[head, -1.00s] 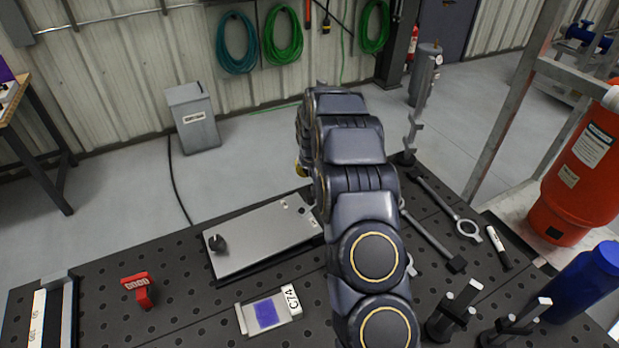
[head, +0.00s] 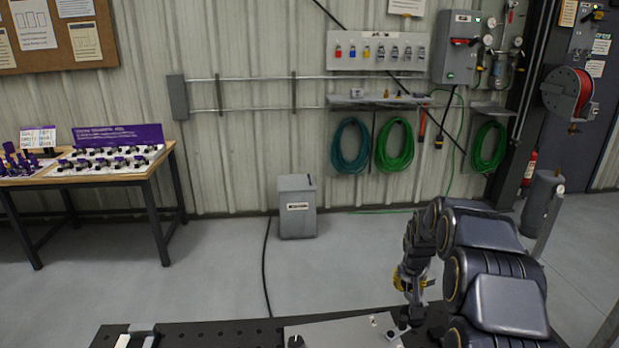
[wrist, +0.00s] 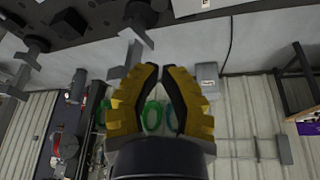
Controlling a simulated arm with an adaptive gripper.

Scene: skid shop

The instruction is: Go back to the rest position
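My gripper (head: 411,290) hangs at the end of my bent arm, over the far edge of the black perforated table (head: 215,335) in the head view. In the wrist view its two yellow fingers with dark inner pads (wrist: 160,68) lean toward each other. A narrow gap shows between the tips and a wider one lower down, with the green hoses visible through it. Nothing is held between them. A grey metal plate (head: 340,335) lies on the table, close to the gripper in the picture; its near part is cut off by the frame.
A grey bin (head: 297,207) stands on the floor by the wall. A wooden table (head: 160,165) with small parts is at left. Coiled hoses (head: 394,146) hang on the wall. A grey cylinder (head: 540,205) stands at right. Open floor lies between the black table and the wall.

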